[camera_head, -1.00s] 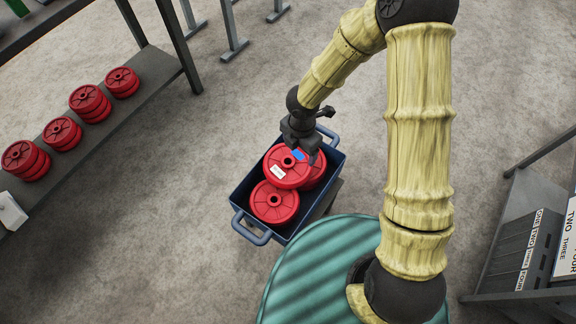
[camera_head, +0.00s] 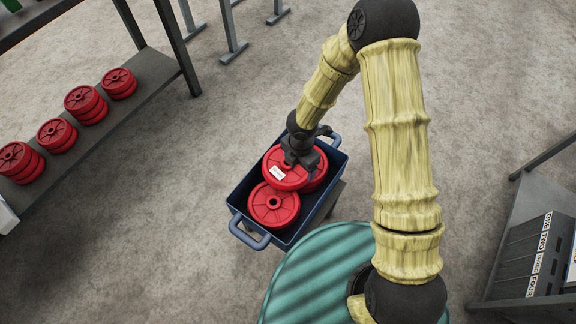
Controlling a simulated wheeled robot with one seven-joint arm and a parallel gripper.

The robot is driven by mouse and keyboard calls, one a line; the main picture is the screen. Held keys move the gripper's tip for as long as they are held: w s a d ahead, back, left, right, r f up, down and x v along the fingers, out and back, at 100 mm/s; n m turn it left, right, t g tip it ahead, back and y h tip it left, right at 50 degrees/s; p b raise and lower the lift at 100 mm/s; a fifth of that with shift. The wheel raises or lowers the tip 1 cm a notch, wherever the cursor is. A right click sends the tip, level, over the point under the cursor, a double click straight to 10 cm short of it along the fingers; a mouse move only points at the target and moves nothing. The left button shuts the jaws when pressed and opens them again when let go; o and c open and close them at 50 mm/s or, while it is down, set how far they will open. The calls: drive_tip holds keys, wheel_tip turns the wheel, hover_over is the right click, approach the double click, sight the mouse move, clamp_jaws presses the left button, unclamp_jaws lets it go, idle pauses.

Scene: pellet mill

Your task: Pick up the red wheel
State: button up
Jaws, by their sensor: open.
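Several red wheels lie in a blue crate (camera_head: 237,199) in the middle of the view. The upper red wheel (camera_head: 274,160) has a white label and rests partly over the others. A second red wheel (camera_head: 273,206) lies lower, toward the near end of the crate. A further red wheel shows only at its right edge behind the upper one. My gripper (camera_head: 303,166) is open and sits right over the upper wheel's right part and hub, which it hides. I cannot tell whether the fingers touch the wheel.
A dark shelf (camera_head: 88,133) at the left carries several stacks of red wheels (camera_head: 83,101). A grey rack (camera_head: 530,240) with printed labels stands at the right edge. Metal posts (camera_head: 230,45) stand at the back.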

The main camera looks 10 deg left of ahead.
sight(299, 173)
wheel_tip(299, 173, down, 5)
drive_tip(key=shift+s+d+r+b, duration=0.1)
drive_tip(key=shift+s+b, duration=0.05)
drive_tip(key=shift+b, duration=1.05)
drive_tip(key=shift+c, duration=0.3)
drive_tip(key=c, duration=1.4)
wheel_tip(299, 173, up, 10)
drive_tip(key=p, duration=0.5)
